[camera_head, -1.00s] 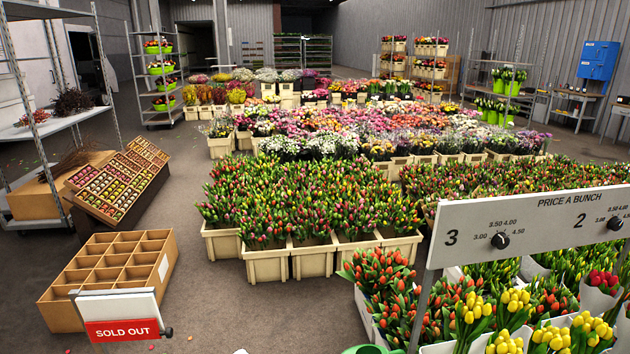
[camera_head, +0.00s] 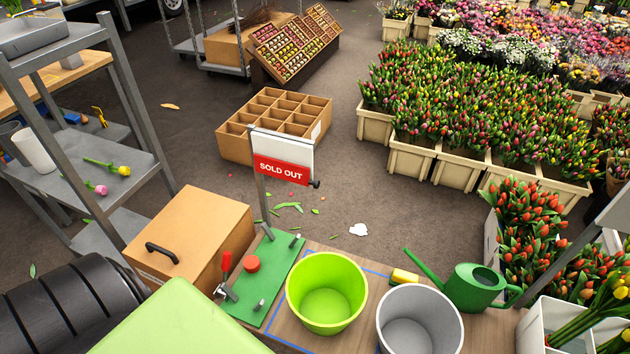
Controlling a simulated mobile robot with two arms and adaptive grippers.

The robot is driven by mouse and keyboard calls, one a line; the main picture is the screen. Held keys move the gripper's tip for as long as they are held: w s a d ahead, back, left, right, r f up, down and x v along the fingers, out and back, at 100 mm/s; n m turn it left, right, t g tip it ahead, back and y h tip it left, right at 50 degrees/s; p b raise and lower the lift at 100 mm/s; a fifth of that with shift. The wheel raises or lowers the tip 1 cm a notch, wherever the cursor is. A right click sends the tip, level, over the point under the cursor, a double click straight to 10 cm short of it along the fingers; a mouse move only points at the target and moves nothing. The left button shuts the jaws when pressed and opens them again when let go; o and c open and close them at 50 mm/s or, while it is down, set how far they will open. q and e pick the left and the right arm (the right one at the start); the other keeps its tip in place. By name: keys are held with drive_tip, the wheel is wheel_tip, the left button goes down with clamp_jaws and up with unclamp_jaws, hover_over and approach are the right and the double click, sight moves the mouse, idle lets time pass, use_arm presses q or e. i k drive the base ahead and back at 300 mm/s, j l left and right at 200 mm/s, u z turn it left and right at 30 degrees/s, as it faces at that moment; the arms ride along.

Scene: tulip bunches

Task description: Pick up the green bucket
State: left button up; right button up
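The green bucket (camera_head: 344,321), bright lime green, stands upright, open and empty on the wooden bench top (camera_head: 383,270) at the bottom middle. A blue line on the bench runs around its place. A grey bucket (camera_head: 420,322) stands just to its right, cut off by the bottom edge. Neither of my grippers shows in the head view.
Left of the bucket is a green board (camera_head: 270,265) with a red-handled clamp and the SOLD OUT sign (camera_head: 283,170). A dark green watering can (camera_head: 470,290) and a yellow item (camera_head: 404,277) stand right.

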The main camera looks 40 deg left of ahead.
sight(327, 291)
drive_tip(key=i+j+u, duration=0.1)
drive_tip(key=u, duration=0.85)
